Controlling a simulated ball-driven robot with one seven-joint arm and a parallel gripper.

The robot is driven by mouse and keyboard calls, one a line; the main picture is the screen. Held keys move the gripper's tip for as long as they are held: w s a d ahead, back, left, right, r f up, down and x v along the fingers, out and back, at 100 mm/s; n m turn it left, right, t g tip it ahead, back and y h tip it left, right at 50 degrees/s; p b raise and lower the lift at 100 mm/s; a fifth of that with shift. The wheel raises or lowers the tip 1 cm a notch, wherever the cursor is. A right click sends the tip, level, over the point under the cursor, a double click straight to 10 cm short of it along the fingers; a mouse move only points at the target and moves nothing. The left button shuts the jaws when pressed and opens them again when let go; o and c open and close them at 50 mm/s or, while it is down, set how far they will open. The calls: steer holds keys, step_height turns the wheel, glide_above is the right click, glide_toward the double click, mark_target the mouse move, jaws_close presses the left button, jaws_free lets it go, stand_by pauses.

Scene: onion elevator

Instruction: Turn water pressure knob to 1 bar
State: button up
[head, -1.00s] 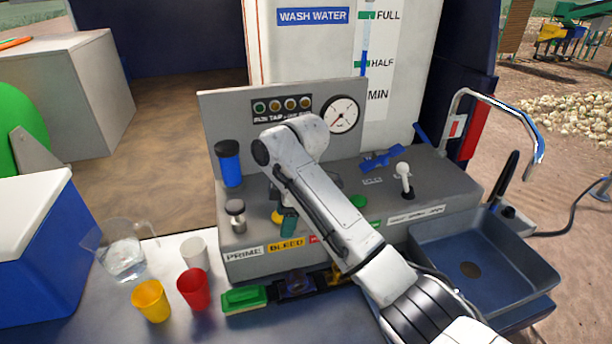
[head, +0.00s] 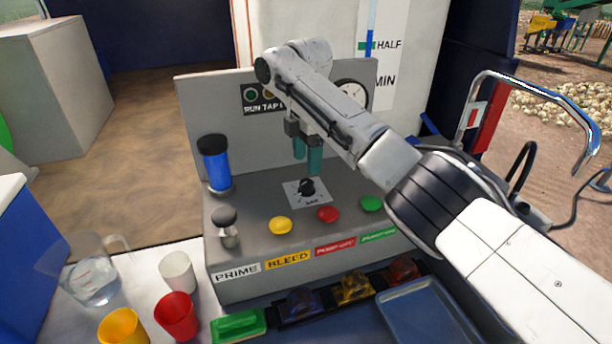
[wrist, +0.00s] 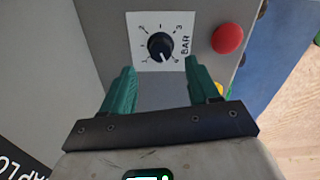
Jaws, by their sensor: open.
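The water pressure knob (head: 307,187) is black, on a white dial plate on the grey panel's sloping top. In the wrist view the knob (wrist: 160,46) has a white pointer line aimed toward the lower right of the picture, near the BAR lettering. The small scale numbers are hard to read. My gripper (head: 307,168) is open with teal fingers pointing down, just above and behind the knob in the head view. In the wrist view my gripper (wrist: 160,70) has its fingertips spread wider than the knob, which lies beyond them, apparently untouched.
Yellow (head: 280,225), red (head: 328,214) and green (head: 371,203) buttons sit near the knob. The round gauge (head: 352,92) is partly hidden by my arm. Cups (head: 177,315) and a jug (head: 92,275) stand front left.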

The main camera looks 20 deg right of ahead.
mark_target(306, 182)
steer(key=shift+f+p, duration=0.35)
steer(key=shift+f, duration=2.8)
steer(key=c, duration=1)
steer(key=shift+c, duration=0.2)
steer(key=shift+s, duration=0.1)
